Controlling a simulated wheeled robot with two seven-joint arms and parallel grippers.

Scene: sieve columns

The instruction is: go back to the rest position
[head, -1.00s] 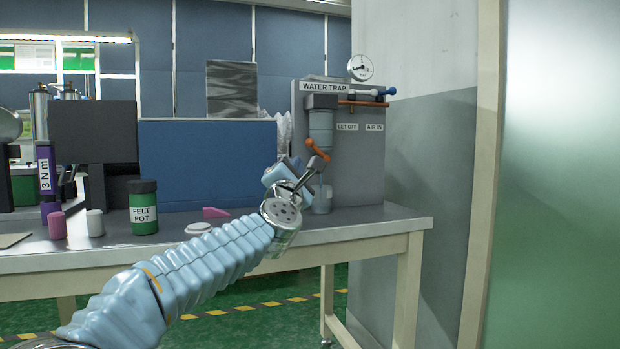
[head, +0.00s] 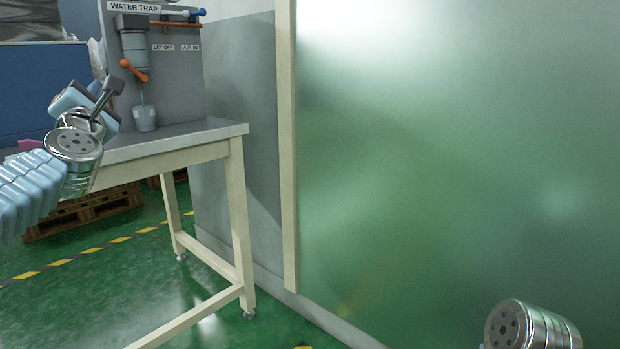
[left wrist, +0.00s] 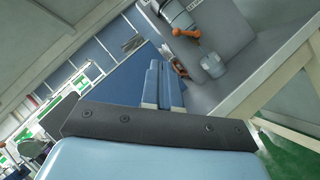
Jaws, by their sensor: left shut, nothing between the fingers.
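My left gripper (head: 88,98) is in the upper left of the head view, above the bench's right part and in front of the water trap panel. In the left wrist view its two pale blue fingers (left wrist: 163,85) lie together with nothing between them. The water trap (head: 133,45) hangs on a grey panel, with an orange lever (head: 134,71) below its bowl and a small grey cup (head: 145,118) under it. The cup also shows in the left wrist view (left wrist: 213,66). A metal joint of my right arm shows at the lower right; the right gripper is out of view.
The bench (head: 205,134) stands at the left on cream legs with castors. A frosted panel (head: 450,150) in a cream frame fills the right side. The green floor between has yellow-black tape (head: 60,263). A wooden pallet (head: 85,210) lies behind the bench.

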